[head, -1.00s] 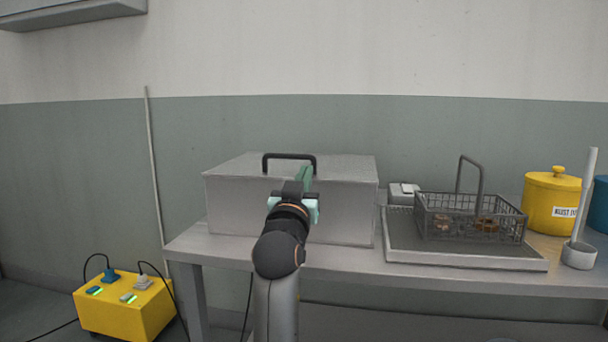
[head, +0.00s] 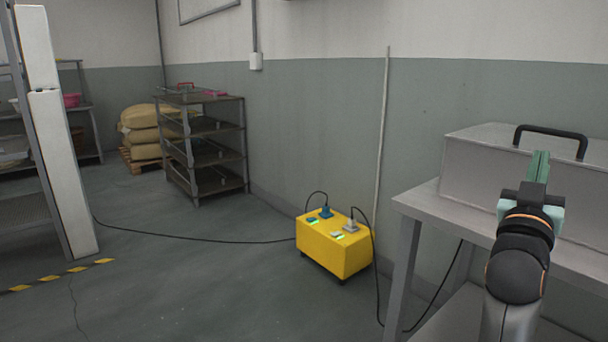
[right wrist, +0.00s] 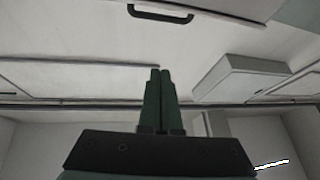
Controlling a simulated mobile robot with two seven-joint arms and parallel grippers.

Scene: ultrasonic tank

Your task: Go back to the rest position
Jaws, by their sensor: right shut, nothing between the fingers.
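My right gripper (head: 539,168) is at the right of the head view, its green fingers pointing up and together with nothing between them. In the right wrist view the two fingers (right wrist: 160,95) lie side by side, shut and empty. In the head view the gripper overlaps the grey metal box (head: 472,178), just below its black lid handle (head: 552,130). I see no grip on the handle. A dark handle (right wrist: 160,13) also shows at the top of the right wrist view, apart from the fingertips. My left gripper is not in view.
The box stands on a grey table (head: 425,203). A yellow power unit (head: 335,248) with cables sits on the floor left of it. A dark shelf rack (head: 205,150) and stacked sacks (head: 142,133) stand farther back. The floor at centre left is open, with a cable across it.

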